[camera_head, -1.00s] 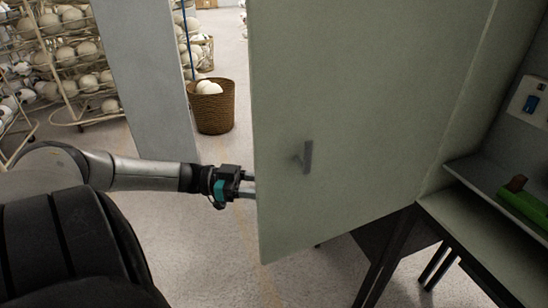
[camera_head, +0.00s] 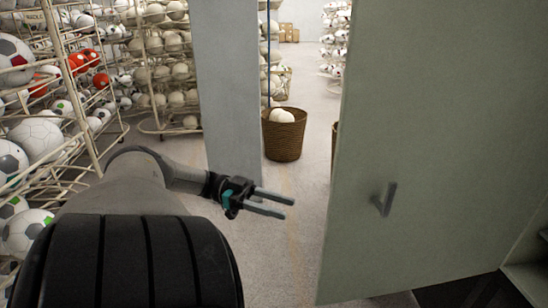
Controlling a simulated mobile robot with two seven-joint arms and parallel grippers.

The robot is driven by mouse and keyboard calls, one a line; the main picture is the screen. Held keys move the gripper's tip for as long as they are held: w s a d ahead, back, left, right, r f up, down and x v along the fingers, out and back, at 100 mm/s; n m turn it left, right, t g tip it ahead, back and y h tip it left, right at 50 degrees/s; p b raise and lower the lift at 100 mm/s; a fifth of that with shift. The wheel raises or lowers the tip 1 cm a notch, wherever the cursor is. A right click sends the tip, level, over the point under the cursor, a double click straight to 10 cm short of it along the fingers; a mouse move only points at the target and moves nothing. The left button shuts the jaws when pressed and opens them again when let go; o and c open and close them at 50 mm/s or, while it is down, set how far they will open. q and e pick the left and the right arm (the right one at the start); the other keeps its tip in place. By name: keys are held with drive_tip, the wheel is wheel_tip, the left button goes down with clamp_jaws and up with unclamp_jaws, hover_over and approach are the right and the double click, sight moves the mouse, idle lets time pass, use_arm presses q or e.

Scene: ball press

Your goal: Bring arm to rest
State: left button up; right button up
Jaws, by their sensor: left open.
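My left gripper (camera_head: 288,206) is in the middle of the head view, at the end of my arm from the lower left. Its two fingers are apart, point right and hold nothing. A large pale green door (camera_head: 420,130) with a grey handle (camera_head: 385,199) fills the right side. The fingertips are left of the door's edge, with a gap of floor showing between them. My right gripper is not in view.
A grey post (camera_head: 228,90) stands behind my left arm. A brown basket (camera_head: 284,137) with white balls is on the floor beyond. Wire racks of balls (camera_head: 50,140) fill the left. Floor (camera_head: 285,265) is clear between my arm and the door.

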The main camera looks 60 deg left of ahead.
use_arm(q)
drive_tip(key=shift+s+a, duration=0.3)
drive_tip(key=shift+a, duration=0.1)
idle(0.3)
drive_tip(key=s+d+f+n+y+b, duration=0.2)
drive_tip(key=f+n+y, duration=0.35)
drive_tip(key=f, duration=1.35)
drive_tip(key=s+d+f+n+y+b, duration=0.15)
drive_tip(key=f+y, duration=0.65)
drive_tip(key=f, duration=1.1)
drive_tip(key=s+d+f+n+g+y+b, duration=0.1)
drive_tip(key=s+d+f+g, duration=0.1)
drive_tip(key=s+d+f, duration=0.4)
drive_tip(key=s+d+f+n+g+y+b, duration=0.1)
drive_tip(key=s+d+f+g, duration=0.2)
drive_tip(key=f, duration=0.5)
drive_tip(key=s+d+f+g, duration=0.2)
drive_tip(key=s+d, duration=0.3)
drive_tip(key=d, duration=0.3)
drive_tip(key=s+d+f+m+g+h+b, duration=0.1)
drive_tip(key=s+d+f+g, duration=0.2)
drive_tip(key=d, duration=0.5)
drive_tip(key=shift+s+d+f, duration=0.4)
drive_tip(key=shift+s+f, duration=0.5)
drive_tip(key=shift+s, duration=0.25)
